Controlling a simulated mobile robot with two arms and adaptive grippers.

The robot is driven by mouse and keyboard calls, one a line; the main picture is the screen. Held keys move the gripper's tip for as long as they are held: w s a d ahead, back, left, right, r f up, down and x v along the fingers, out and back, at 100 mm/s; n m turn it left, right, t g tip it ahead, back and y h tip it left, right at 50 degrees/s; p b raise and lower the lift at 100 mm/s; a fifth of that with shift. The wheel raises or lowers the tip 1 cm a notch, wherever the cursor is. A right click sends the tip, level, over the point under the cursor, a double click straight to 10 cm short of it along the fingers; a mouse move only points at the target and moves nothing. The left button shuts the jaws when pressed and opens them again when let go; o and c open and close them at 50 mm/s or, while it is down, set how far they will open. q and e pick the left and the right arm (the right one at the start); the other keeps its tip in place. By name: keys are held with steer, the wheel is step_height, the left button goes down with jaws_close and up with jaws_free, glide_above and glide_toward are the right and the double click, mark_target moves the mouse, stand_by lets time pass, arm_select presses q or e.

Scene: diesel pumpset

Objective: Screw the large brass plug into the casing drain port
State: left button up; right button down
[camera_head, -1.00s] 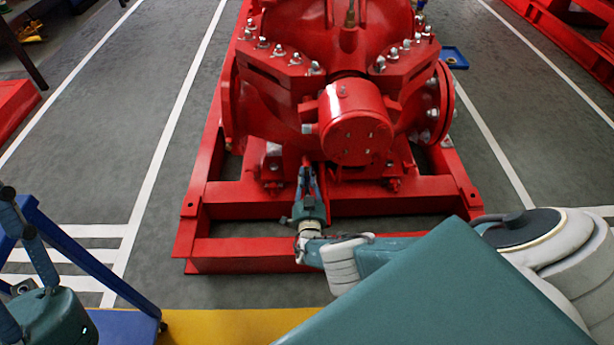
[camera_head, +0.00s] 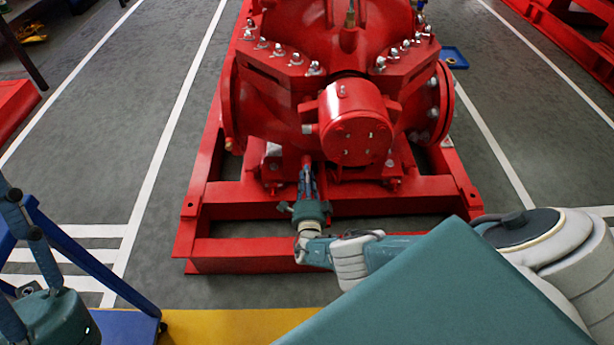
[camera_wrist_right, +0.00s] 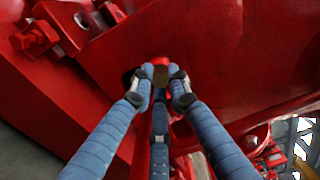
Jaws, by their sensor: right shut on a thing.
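My right gripper (camera_head: 307,165) reaches under the front of the red pump casing (camera_head: 350,125). The plug lies directly in front of a round red boss (camera_wrist_right: 161,61) on the casing, which looks like the drain port. The fingers hide much of the plug, and I cannot tell how deep it sits in the port. My left gripper (camera_head: 22,232) is at the lower left edge, away from the pump, partly cut off. Its opening is unclear.
The red base frame (camera_head: 240,256) runs below and in front of the pump, under my right wrist. A blue-framed stand (camera_head: 95,262) is at the lower left. A small blue tray (camera_head: 454,58) lies on the floor behind right.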

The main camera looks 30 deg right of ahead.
steer(key=c, duration=1.6)
jaws_free()
steer(key=shift+w+r, duration=0.1)
steer(key=v, duration=1.2)
